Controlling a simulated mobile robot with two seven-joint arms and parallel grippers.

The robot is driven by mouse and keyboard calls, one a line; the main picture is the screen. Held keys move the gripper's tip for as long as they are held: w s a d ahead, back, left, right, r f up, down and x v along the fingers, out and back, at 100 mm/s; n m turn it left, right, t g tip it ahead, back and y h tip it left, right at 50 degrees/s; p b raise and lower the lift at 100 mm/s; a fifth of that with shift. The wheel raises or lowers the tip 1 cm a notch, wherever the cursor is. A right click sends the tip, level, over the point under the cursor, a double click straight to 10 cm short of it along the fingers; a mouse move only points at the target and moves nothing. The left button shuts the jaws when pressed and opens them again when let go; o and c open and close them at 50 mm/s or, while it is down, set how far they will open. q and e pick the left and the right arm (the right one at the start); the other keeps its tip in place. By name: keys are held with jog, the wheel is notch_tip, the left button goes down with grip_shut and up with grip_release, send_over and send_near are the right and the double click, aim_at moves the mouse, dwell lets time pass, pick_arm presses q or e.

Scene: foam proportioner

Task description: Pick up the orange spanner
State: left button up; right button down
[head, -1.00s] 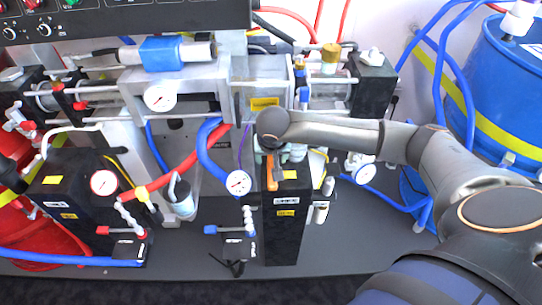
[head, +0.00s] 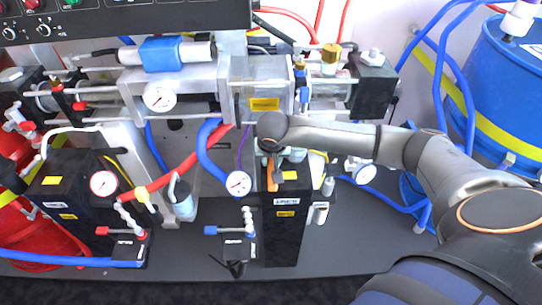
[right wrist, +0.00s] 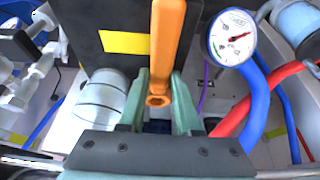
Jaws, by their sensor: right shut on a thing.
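The orange spanner (right wrist: 168,45) is between the greenish fingers of my right gripper (right wrist: 164,108) in the right wrist view. In the head view a strip of the spanner (head: 271,178) shows below my right gripper (head: 268,158), over the top of a black block (head: 284,235). I cannot tell whether the spanner touches the block. My left gripper is not in view.
Gauges, a blue hose (head: 207,150) and a red hose (head: 165,178) lie left of the gripper. A metal frame with a yellow label (head: 264,104) stands behind it. A blue drum (head: 515,95) stands at the right.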

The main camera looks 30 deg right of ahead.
aim_at(271, 163)
jog(key=shift+r, duration=0.1)
dwell(0.5)
jog(key=shift+w+r, duration=0.1)
jog(key=shift+r, duration=0.5)
notch_tip(271, 163, up, 2)
jog(key=shift+r, duration=0.1)
jog(key=s+a, duration=0.4)
jog(key=s, duration=0.3)
jog(key=s+a, duration=0.5)
jog(key=s, duration=0.3)
jog(key=shift+s+a, duration=0.2)
jog(key=shift+s, duration=0.05)
jog(key=c, duration=1.1)
grip_release()
jog(key=shift+c, duration=0.2)
grip_shut()
